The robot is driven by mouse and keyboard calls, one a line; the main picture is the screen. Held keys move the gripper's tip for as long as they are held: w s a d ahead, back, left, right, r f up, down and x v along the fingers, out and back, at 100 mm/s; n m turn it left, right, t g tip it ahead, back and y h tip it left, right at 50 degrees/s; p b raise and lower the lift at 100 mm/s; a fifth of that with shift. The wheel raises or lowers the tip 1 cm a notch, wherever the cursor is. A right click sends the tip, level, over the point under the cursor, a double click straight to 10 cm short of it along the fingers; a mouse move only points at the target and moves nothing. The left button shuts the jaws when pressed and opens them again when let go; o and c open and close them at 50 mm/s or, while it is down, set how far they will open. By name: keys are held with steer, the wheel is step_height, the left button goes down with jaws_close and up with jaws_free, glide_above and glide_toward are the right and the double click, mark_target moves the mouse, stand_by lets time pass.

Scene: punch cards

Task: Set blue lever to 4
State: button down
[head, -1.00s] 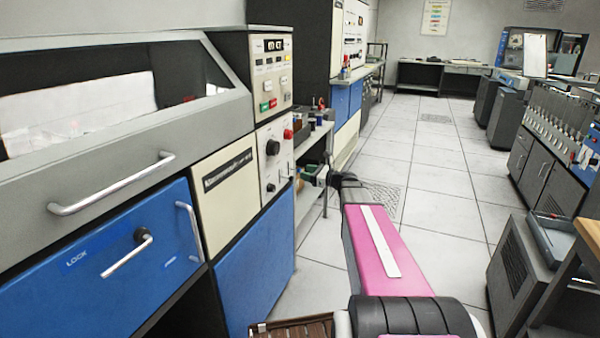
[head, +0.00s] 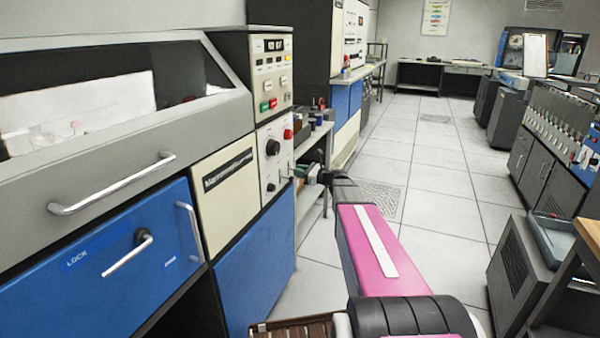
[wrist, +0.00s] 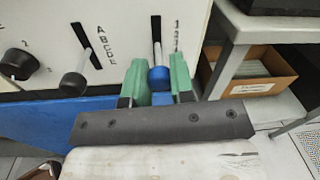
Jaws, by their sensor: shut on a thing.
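The blue lever (wrist: 158,76) stands on the cream panel in the wrist view. Its shaft comes out of a vertical slot with numbers down its right side. The 1 is at the top and the lower numbers are partly hidden by a finger. My gripper (wrist: 159,82) has a green finger on each side of the blue knob and is shut on it. In the head view my gripper (head: 304,173) is at the right edge of the panel; the blue lever cannot be made out there.
A shelf with a cardboard box (wrist: 250,75) is close on the right. The tiled aisle (head: 430,190) is open.

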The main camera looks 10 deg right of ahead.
steer(key=shift+a+f, duration=0.1)
steer(key=shift+f, duration=1.1)
steer(key=c, duration=1)
jaws_free()
steer(key=v, duration=1)
steer(key=shift+s+d, duration=0.2)
steer(key=shift+d, duration=0.15)
steer(key=shift+a, duration=0.1)
